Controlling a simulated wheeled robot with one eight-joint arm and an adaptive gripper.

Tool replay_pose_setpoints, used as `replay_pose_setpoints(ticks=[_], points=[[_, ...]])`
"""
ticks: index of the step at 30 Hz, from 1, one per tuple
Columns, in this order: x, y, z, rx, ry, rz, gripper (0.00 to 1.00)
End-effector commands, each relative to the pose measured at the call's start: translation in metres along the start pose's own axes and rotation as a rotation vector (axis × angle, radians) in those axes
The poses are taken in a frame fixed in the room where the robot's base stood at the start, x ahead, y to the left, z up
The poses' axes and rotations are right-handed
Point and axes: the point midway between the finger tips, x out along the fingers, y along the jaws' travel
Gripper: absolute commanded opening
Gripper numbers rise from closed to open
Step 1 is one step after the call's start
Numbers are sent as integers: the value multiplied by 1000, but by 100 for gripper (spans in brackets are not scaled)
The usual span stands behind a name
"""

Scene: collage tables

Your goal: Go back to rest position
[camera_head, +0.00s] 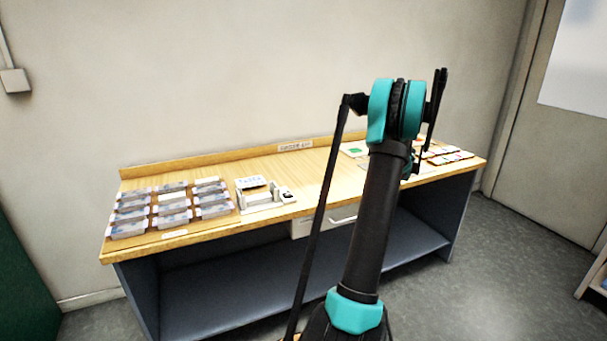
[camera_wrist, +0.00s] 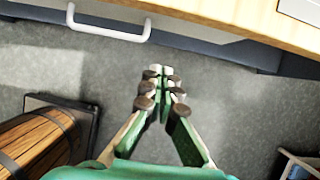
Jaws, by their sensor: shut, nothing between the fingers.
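My gripper (camera_wrist: 163,82) points down over the bare grey floor in the wrist view, in front of the table. Its fingers are together with nothing between them. In the head view my arm stands raised before the table, and the arm hides the gripper's fingers there. The wooden-topped table (camera_head: 310,175) stands against the wall. My gripper is apart from the table and touches nothing that I can see.
Several small boxes (camera_head: 172,205) stand in rows at the table's left, beside a white holder (camera_head: 262,197). Coloured cards (camera_head: 452,156) lie at the right end. A drawer handle (camera_wrist: 108,30) juts out near my gripper. A wooden barrel (camera_wrist: 40,140) is at lower left.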

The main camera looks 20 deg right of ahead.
Motion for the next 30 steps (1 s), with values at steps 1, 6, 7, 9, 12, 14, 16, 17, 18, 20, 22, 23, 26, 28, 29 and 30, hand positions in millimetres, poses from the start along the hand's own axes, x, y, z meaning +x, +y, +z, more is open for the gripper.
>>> replay_pose_setpoints(ticks=[1, 6, 7, 9, 12, 14, 16, 17, 18, 20, 22, 23, 26, 28, 29, 30], points=[[0, 0, 0, 0, 0, 0, 0], [-6, 25, 6, -104, 4, 2, 0], [-9, 35, 7, -150, 6, 2, 0], [-17, 67, 11, -290, 10, 4, 0], [-31, 121, 12, -546, 19, 7, 0], [-39, 154, 9, -707, 24, 9, 0], [-48, 192, 4, -894, 28, 11, 0], [-52, 207, 0, -974, 30, 12, 0], [-57, 227, -6, -1081, 32, 12, 0], [-63, 257, -16, -1242, 34, 15, 0], [-71, 289, -31, -1428, 38, 18, 0], [-74, 303, -38, -1509, 38, 19, 0], [-83, 344, -64, -1776, 40, 20, 0], [-88, 371, -85, -1963, 40, 22, 0], [-90, 382, -95, -2044, 40, 22, 0], [-92, 396, -108, -2151, 41, 23, 0]])
